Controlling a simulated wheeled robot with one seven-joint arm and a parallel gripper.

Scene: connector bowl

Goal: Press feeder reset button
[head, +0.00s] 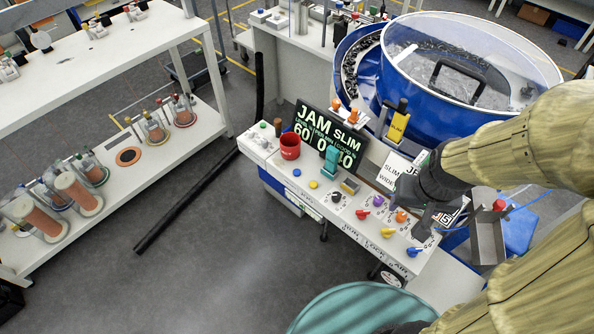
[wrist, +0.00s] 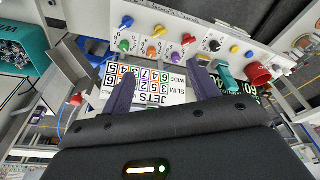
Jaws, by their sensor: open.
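The feeder's white control panel (head: 345,205) runs diagonally across the middle of the head view. It carries a blue button (head: 297,172) and a yellow button (head: 313,184) near its left end; I cannot read which is the reset. In the wrist view the yellow button (wrist: 234,49) and blue button (wrist: 250,54) show at upper right. A red mushroom button (head: 499,205) sits on a grey box at right. My gripper (head: 426,220) is over the panel's right part, fingers spread and empty. In the wrist view its fingers (wrist: 163,76) stand apart before the number card.
Coloured knobs (head: 387,232) and a black knob (head: 336,197) line the panel. The blue bowl feeder (head: 440,90) is behind. A teal round top (head: 355,310) is in front.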

